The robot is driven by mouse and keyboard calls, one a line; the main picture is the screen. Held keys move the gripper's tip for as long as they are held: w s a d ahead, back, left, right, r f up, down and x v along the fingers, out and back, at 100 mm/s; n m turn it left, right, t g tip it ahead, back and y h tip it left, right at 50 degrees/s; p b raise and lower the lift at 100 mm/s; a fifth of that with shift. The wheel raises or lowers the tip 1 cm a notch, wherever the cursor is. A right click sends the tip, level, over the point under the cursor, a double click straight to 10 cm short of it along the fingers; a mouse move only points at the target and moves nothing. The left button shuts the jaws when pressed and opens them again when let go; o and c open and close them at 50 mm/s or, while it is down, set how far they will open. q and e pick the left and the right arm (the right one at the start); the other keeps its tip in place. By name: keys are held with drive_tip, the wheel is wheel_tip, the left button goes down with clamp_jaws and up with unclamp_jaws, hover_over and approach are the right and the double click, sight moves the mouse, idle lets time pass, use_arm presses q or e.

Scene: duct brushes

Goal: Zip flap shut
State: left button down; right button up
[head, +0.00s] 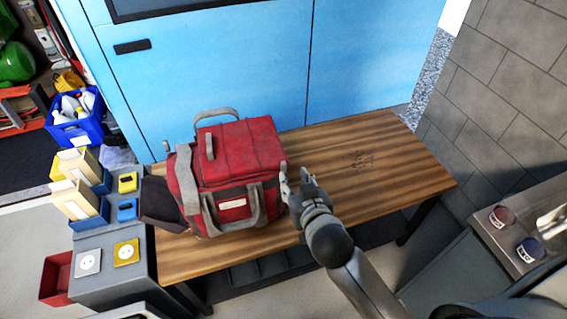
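A red bag (236,157) with grey straps and a grey top handle (219,116) stands on a wooden bench (385,165). A dark panel (160,203), possibly the flap, sticks out open at the bag's left side. The zip and its puller are too small to make out. My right gripper (294,177) is at the bag's right edge, fingers pointing up the picture. Its fingertips are apart with nothing visible between them. I cannot tell whether it touches the bag. My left gripper is not in view.
Blue cabinet doors (365,55) stand behind the bench. A grey unit (105,272) with sockets and small boxes is close on the left. A blue crate (88,128) of bottles is behind it. The bench's right half is clear. A grey counter (480,218) is at right.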

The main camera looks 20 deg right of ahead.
sight(284, 163)
drive_tip(key=p+x, duration=0.1)
drive_tip(key=x, duration=0.7)
drive_tip(key=shift+w+f, duration=0.15)
drive_tip(key=shift+w, duration=0.1)
drive_tip(key=shift+x, duration=0.95)
clamp_jaws()
